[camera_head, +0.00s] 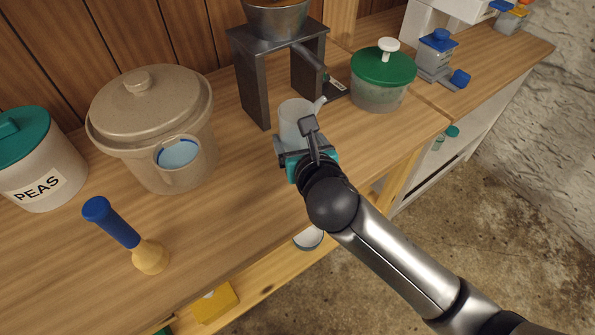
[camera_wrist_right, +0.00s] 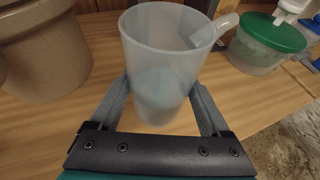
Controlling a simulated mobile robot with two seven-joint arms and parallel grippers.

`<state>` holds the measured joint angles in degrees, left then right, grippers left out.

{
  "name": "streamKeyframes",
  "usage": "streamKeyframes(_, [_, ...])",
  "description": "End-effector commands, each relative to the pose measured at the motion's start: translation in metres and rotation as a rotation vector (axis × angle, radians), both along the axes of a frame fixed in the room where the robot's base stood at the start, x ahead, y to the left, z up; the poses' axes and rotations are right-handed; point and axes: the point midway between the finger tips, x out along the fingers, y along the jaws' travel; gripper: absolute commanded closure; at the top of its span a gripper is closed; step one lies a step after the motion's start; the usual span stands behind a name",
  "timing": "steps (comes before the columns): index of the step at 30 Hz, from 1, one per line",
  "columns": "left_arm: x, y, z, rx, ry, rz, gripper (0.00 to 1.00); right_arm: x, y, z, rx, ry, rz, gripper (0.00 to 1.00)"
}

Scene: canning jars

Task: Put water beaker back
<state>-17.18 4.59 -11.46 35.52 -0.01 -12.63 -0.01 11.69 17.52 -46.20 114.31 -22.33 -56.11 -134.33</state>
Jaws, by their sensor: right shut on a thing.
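The water beaker (camera_head: 293,120) is a translucent whitish cup with a light handle or spout at its upper right. It looks upright, over the wooden counter in front of a dark metal stand. My right gripper (camera_head: 297,150) is shut on it, one finger on each side. In the right wrist view the beaker (camera_wrist_right: 160,70) is between the two grey fingers (camera_wrist_right: 160,100). Its lower part looks faintly bluish; I cannot tell whether it holds water, or whether its base touches the counter. My left gripper is not in view.
A beige lidded crock (camera_head: 135,105) with a side cup of blue liquid (camera_head: 177,154) stands left. The dark stand (camera_head: 255,85) holds a funnel and spout. A green-lidded jar (camera_head: 382,80) is right, a PEAS jar (camera_head: 40,178) far left, and a blue-handled tool (camera_head: 118,228) in front.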

Motion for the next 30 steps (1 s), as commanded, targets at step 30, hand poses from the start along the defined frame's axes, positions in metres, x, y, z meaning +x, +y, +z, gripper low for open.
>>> streamKeyframes(30, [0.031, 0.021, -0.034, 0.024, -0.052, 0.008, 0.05, 0.001, 0.0, -0.081, 0.001, -0.004, -0.001, 1.0])
